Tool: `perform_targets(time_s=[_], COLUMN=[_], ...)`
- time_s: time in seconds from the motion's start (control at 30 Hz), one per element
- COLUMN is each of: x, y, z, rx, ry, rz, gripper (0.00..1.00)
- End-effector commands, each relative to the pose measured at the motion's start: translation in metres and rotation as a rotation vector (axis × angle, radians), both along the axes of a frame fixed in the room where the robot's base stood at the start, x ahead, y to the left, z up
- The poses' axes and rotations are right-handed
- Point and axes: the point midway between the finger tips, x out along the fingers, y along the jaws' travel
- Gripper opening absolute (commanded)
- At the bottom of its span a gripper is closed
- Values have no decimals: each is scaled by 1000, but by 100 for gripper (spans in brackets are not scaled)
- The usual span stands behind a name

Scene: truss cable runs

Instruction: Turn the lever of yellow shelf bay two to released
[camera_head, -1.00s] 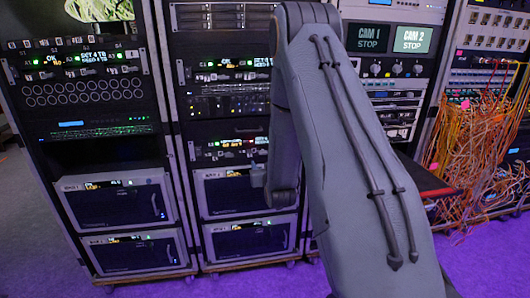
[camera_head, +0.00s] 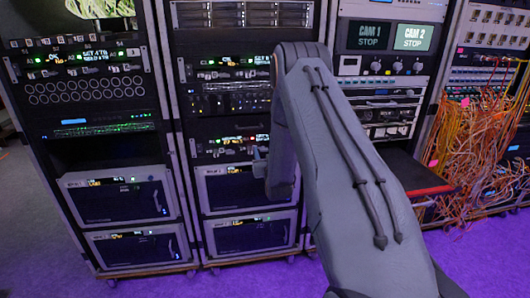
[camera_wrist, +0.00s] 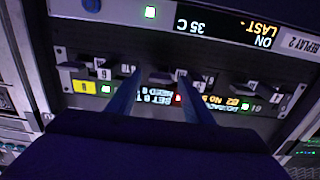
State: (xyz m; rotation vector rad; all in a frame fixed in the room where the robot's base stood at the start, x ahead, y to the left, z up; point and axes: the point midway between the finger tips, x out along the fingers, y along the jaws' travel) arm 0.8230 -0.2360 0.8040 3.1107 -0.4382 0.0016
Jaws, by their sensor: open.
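In the wrist view, which is upside down, a grey lever panel (camera_wrist: 225,88) carries a row of small dark levers with numbered tags, small displays and lights. A yellow tag (camera_wrist: 85,87) sits at its left end, near a lever (camera_wrist: 75,67) and a green light. My gripper (camera_wrist: 160,76) is open, with its two blue fingers reaching onto the panel right of that tag. A dark lever (camera_wrist: 162,75) shows between the fingertips; contact cannot be told. A red light (camera_wrist: 180,97) glows beside the right finger. Which lever is bay two is not readable.
A display unit marked REPLAY 2 (camera_wrist: 290,42) borders the panel. In the head view, racks stand side by side, with dark-fronted units (camera_head: 120,198) low down. Orange cables (camera_head: 470,145) hang at the right. Purple floor (camera_head: 230,284) is clear in front.

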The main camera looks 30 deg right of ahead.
Motion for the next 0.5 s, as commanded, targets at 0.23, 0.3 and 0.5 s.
perform_targets(time_s=[0.23,0.3,0.5], x=[1,1,1], y=[0,0,0], z=[0,0,0], rx=[0,0,0], ry=[1,1,1], rz=[0,0,0], gripper=[47,37,6])
